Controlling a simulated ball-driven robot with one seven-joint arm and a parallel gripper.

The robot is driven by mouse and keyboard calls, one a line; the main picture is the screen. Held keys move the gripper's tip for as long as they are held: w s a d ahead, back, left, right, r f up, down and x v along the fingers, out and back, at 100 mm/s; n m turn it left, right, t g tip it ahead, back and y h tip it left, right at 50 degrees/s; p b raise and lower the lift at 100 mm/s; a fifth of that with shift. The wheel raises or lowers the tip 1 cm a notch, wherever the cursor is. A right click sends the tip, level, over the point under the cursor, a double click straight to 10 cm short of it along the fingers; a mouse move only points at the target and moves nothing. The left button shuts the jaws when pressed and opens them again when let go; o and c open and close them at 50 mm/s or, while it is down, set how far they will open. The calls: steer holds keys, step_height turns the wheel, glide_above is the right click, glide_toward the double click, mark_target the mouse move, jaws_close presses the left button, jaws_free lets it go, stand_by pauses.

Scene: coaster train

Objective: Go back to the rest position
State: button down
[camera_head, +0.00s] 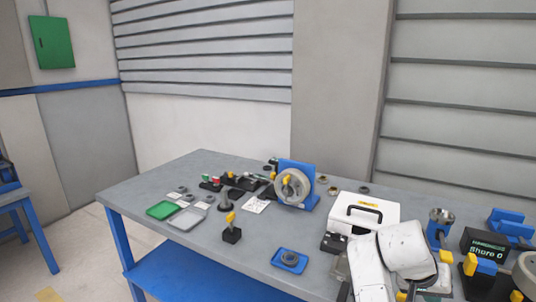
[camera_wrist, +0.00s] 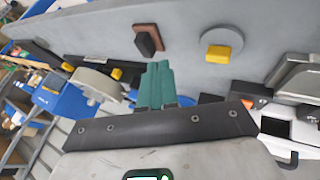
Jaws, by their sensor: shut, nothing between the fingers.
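My gripper shows in the wrist view (camera_wrist: 156,85), with its green fingers together and nothing between them. It points at a grey tabletop and appears apart from the things there. In the head view my white arm (camera_head: 385,262) is folded low at the right, over the front of the table; the gripper itself is hidden there. No separate object belongs to the task.
The grey table (camera_head: 150,183) bears a blue stand with a wheel (camera_head: 292,187), a white case (camera_head: 345,207), a green tray (camera_head: 162,210), a blue tray (camera_head: 289,260) and a display (camera_head: 484,252). Parts crowd the right side around my arm. The table's front left is clearer.

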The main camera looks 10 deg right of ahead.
steer(key=s+a+f+n+y, duration=0.1)
steer(key=s+a+f+n, duration=0.1)
steer(key=s+f, duration=0.55)
steer(key=s+a+f+n+y, duration=0.2)
steer(key=s+f, duration=0.5)
steer(key=s, duration=0.1)
steer(key=s+a+f+n+y, duration=0.1)
steer(key=s+a, duration=0.3)
steer(key=s, duration=0.4)
steer(key=s+a+f+n+y, duration=0.2)
steer(key=s+a+f, duration=0.1)
steer(key=s, duration=0.4)
steer(key=shift+s+a+f+y, duration=0.4)
steer(key=shift+a, duration=0.4)
